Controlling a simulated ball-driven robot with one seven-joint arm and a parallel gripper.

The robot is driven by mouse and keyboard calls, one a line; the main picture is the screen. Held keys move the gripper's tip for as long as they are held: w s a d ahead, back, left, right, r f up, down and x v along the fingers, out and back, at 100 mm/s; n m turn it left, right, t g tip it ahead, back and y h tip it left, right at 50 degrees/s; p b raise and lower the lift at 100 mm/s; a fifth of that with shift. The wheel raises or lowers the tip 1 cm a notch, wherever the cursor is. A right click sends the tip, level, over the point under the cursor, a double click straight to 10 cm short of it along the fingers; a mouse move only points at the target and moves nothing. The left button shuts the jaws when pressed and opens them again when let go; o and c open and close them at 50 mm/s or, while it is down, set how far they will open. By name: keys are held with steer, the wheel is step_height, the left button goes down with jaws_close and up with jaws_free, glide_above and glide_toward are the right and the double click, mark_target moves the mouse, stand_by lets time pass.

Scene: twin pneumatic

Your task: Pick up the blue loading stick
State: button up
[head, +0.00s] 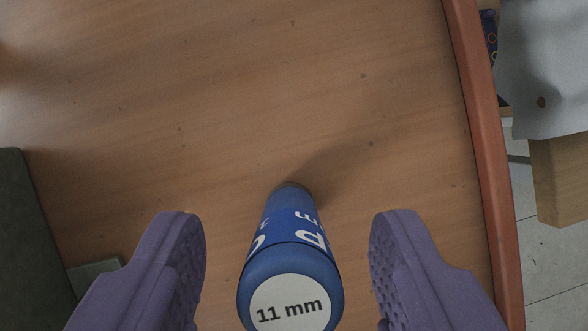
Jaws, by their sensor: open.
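The blue loading stick (290,262) stands on the wooden table, seen from above at the bottom middle of the head view. Its round white end reads "11 mm" and faces the camera. White letters run along its side. My gripper (288,225) is open, with one purple finger to the left of the stick and one to the right. A gap shows between the stick and each finger. The stick's far end meets the table, where a soft shadow falls to the upper right.
The wooden table (230,100) is clear beyond the stick. Its reddish raised edge (480,130) runs down the right side. A dark green object (30,240) lies at the left. Beyond the edge are a grey sheet (545,70), a wooden block (560,180) and tiled floor.

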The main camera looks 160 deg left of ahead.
mark_target(290, 203)
steer(key=x, duration=0.3)
steer(key=shift+d+f+b, duration=0.1)
steer(key=shift+b, duration=0.25)
steer(key=shift+c, duration=0.5)
jaws_close()
steer(key=shift+r+p, duration=0.35)
steer(key=shift+r, duration=0.35)
steer(key=v, duration=0.1)
steer(key=p+v, duration=0.1)
steer(key=shift+s+r, duration=0.1)
steer(key=shift+r, duration=0.25)
steer(key=s+a+r+p, duration=0.1)
steer(key=s+a+p, duration=0.1)
steer(key=s, duration=1.3)
steer(key=shift+r, duration=0.1)
